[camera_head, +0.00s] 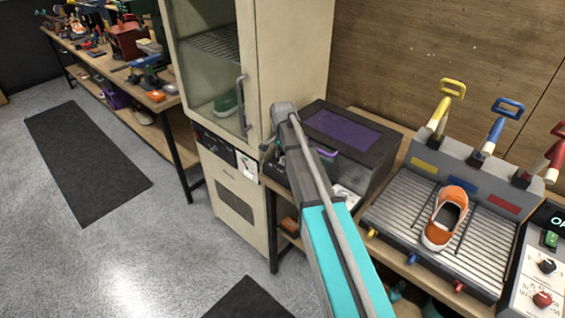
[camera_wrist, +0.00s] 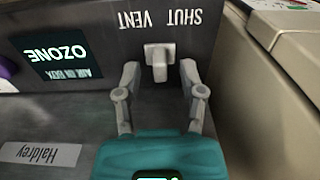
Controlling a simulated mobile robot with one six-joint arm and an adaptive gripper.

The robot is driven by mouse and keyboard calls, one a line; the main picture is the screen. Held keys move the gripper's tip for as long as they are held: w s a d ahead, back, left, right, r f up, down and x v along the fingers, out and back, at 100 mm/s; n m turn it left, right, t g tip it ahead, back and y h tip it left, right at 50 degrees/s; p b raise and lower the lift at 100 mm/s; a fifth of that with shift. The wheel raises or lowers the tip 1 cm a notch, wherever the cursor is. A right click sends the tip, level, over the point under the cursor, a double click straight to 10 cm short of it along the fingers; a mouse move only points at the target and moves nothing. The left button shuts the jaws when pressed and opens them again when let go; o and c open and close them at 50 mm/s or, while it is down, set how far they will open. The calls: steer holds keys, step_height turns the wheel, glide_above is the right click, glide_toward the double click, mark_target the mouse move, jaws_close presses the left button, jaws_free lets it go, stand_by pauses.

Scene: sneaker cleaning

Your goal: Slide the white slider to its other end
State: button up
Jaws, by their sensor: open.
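The white slider (camera_wrist: 159,56) shows in the wrist view as a pale knob on the dark front of the ozone box (camera_wrist: 105,48). It sits near the upside-down words SHUT and VENT; I cannot tell which end it is at. My gripper (camera_wrist: 159,78) is open, with one fingertip on each side of the knob and a visible gap on both sides. In the head view, the box (camera_head: 385,150) has a purple window in its lid. My arm reaches to its left front, and the slider is hidden there.
A beige cabinet (camera_head: 300,60) with a glass door stands close to the box's left. To the right, an orange sneaker (camera_head: 446,217) lies on a ribbed rack (camera_head: 400,215) with coloured levers. A control panel (camera_head: 535,275) is at the far right.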

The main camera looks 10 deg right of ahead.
steer(key=shift+f+b, duration=0.3)
steer(key=shift+f, duration=0.25)
jaws_close()
